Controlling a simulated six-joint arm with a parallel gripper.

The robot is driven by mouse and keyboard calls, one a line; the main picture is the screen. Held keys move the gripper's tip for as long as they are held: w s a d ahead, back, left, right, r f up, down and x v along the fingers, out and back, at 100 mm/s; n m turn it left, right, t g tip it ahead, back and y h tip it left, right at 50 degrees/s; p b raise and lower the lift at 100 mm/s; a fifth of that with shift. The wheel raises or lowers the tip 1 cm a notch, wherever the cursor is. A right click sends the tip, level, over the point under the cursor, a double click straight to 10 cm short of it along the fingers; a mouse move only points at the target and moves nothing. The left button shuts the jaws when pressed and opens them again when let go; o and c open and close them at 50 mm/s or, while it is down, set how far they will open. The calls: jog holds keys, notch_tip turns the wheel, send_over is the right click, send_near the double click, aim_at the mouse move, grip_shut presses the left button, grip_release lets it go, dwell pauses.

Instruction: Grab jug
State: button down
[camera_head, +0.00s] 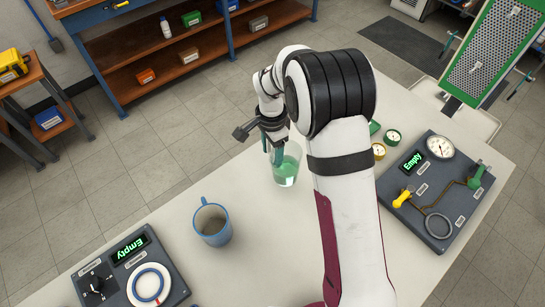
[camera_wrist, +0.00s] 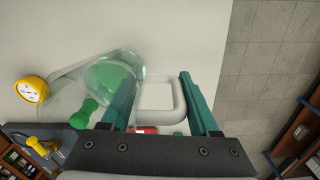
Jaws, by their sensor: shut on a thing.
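The jug (camera_head: 287,172) is a clear vessel with green liquid in it, near the far edge of the white table. In the wrist view the clear jug (camera_wrist: 128,62) shows left of the fingers, with its pale squarish handle (camera_wrist: 180,105) between them. My gripper (camera_head: 270,158) comes down at the jug's far-left side. In the wrist view my gripper (camera_wrist: 158,77) has its teal fingers on either side of the handle, shut on it. I cannot tell whether the jug is lifted. My arm hides part of the table to its right.
A blue mug (camera_head: 212,226) stands on the table left of my arm. A box with a dial and an "Empty" display (camera_head: 130,268) is front left. A gauge panel (camera_head: 430,190) is on the right, with small round gauges (camera_head: 379,151) beside it. Table between mug and jug is clear.

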jog(key=s+d+r, duration=0.2)
jog(key=d+r, duration=0.5)
jog(key=d, duration=0.4)
jog(key=shift+s+d, duration=0.15)
jog(key=shift+s, duration=0.1)
dwell(2.7)
